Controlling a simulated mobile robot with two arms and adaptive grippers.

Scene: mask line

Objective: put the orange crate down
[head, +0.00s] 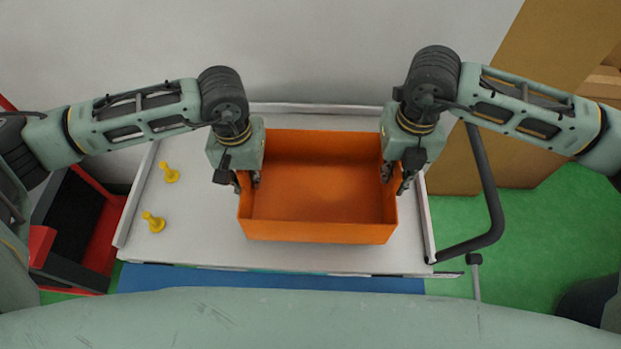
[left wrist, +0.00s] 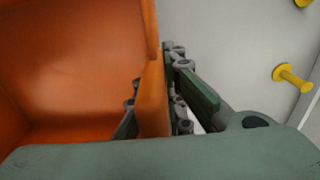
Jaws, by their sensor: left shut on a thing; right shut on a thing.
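The orange crate (head: 318,232) is empty and level in the head view, over the white table top (head: 190,235). I cannot tell for sure whether its bottom touches the table. My left gripper (head: 247,183) is shut on the crate's left wall; in the left wrist view its fingers (left wrist: 155,110) stand on both sides of the orange wall (left wrist: 152,85). My right gripper (head: 395,180) is shut on the crate's right wall. The right fingertips are partly hidden by the wall and the gripper body.
Two yellow pegs (head: 170,173) (head: 154,222) stand on the table left of the crate. The table has raised side rims and a dark bent handle (head: 490,190) at the right. A red and black bin (head: 75,230) is at the left, brown boxes (head: 470,150) at the right.

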